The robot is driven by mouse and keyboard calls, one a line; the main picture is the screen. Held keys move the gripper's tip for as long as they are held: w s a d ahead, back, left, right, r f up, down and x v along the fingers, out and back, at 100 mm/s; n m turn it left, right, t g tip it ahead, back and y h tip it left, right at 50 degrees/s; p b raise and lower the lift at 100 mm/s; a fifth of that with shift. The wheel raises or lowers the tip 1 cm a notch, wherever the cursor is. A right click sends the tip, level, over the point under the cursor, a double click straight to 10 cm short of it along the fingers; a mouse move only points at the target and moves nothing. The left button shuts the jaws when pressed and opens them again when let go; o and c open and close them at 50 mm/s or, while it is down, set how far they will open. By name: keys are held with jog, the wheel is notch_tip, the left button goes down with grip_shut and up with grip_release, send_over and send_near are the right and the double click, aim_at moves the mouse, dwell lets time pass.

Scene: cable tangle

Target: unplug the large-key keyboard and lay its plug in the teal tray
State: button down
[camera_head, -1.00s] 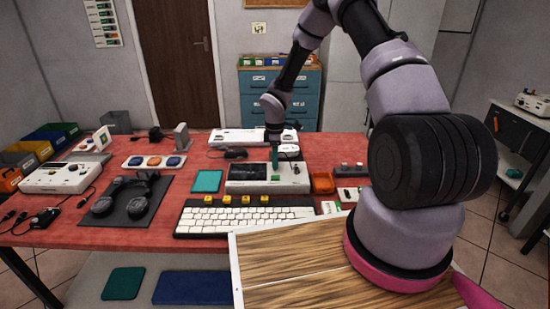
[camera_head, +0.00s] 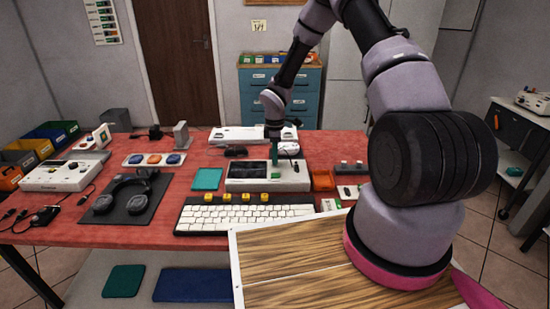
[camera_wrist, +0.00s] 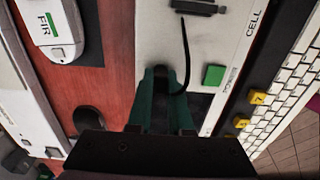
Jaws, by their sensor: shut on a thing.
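The large-key keyboard (camera_head: 245,216), white keys with a yellow top row, lies at the table's front edge. It also shows at the right of the wrist view (camera_wrist: 285,100). The teal tray (camera_head: 207,179) lies empty, left of a pale device with a dark screen (camera_head: 295,183). My gripper (camera_head: 274,162) is over that device; in the wrist view its green fingers (camera_wrist: 163,82) are shut on a small dark plug (camera_wrist: 160,72). A black cable (camera_wrist: 186,55) curves from near the fingers to a dark connector block (camera_wrist: 200,7). Whether the plug is seated is hidden.
A green button (camera_wrist: 213,75) sits beside the fingers on the device. Headphones (camera_head: 130,195) rest on a dark mat at left. Red table shows bare around the teal tray.

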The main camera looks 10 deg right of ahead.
jog(key=shift+r, duration=1.3)
jog(key=c, duration=1.6)
grip_release()
jog(key=shift+a, duration=0.2)
jog(key=w+a, duration=0.1)
jog(key=a, duration=0.3)
jog(key=w+a+r, duration=0.1)
jog(key=a, duration=0.4)
jog(key=a+r, duration=0.1)
jog(key=a, duration=0.4)
jog(key=shift+w+a, duration=0.2)
jog(key=shift+w, duration=0.2)
jog(key=s+a+r, duration=0.1)
jog(key=a+r, duration=0.1)
jog(key=a, duration=0.9)
notch_tip(320, 180, down, 5)
jog(key=shift+s+a+f, duration=0.15)
jog(key=shift+f, duration=2.3)
jog(key=shift+f, duration=0.1)
